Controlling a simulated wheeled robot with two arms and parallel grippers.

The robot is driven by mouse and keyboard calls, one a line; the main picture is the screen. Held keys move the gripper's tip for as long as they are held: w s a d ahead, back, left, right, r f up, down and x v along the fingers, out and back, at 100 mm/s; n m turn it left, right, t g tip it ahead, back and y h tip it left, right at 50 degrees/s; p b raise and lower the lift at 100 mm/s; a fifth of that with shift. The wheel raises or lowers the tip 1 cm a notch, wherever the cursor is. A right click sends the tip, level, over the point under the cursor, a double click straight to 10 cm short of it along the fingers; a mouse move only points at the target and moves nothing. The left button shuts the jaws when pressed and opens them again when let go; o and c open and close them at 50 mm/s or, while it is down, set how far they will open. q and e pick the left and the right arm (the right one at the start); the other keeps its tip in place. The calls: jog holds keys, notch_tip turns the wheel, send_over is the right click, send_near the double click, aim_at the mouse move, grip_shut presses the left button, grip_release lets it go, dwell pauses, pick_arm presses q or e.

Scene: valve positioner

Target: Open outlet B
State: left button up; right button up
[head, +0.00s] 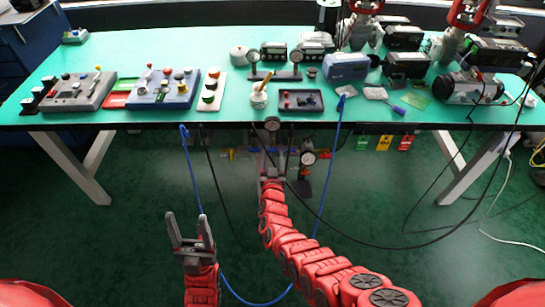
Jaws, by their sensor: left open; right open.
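My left gripper (188,228) is open and empty, low in front of the table, pointing up. My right gripper (271,160) is open and reaches up to the dark fittings below the table's front edge. A round gauge (272,124) is just above its fingertips, and a second gauge (308,158) is to its right. A brass-coloured fitting (229,154) sits to its left. The fingers overlap the fittings; contact cannot be told. No outlet B label is readable, and the part between the fingers is too small to identify.
The green-topped table (215,62) carries control boxes, including a blue-grey one (166,90), and a dark tray (301,102). Blue hoses (332,165) and black cables hang below it.

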grip_shut()
dwell(0.4)
jog(key=shift+f+m+b, duration=0.1)
jog(key=shift+m+b, duration=7)
jog(key=shift+m, duration=1.8)
